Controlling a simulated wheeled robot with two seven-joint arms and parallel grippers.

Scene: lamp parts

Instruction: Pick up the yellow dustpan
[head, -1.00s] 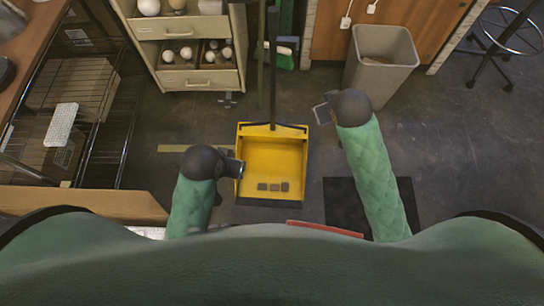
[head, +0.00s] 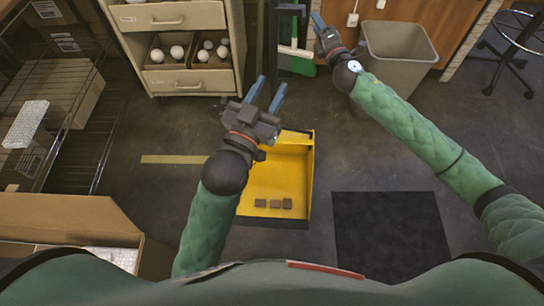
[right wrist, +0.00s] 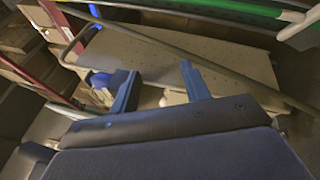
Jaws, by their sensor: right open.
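The dustpan's handle is mostly hidden behind this gripper. My right gripper (head: 317,20) is raised at the top, near the bin. In the right wrist view its fingers (right wrist: 160,85) are apart with nothing held between them.
A drawer cabinet (head: 185,85) with white round bulbs stands at the back left. A grey bin (head: 395,55) stands at the back right. A green broom (head: 296,60) is behind the dustpan. A dark mat (head: 390,235) lies right of the pan. A cardboard box (head: 65,215) is at left.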

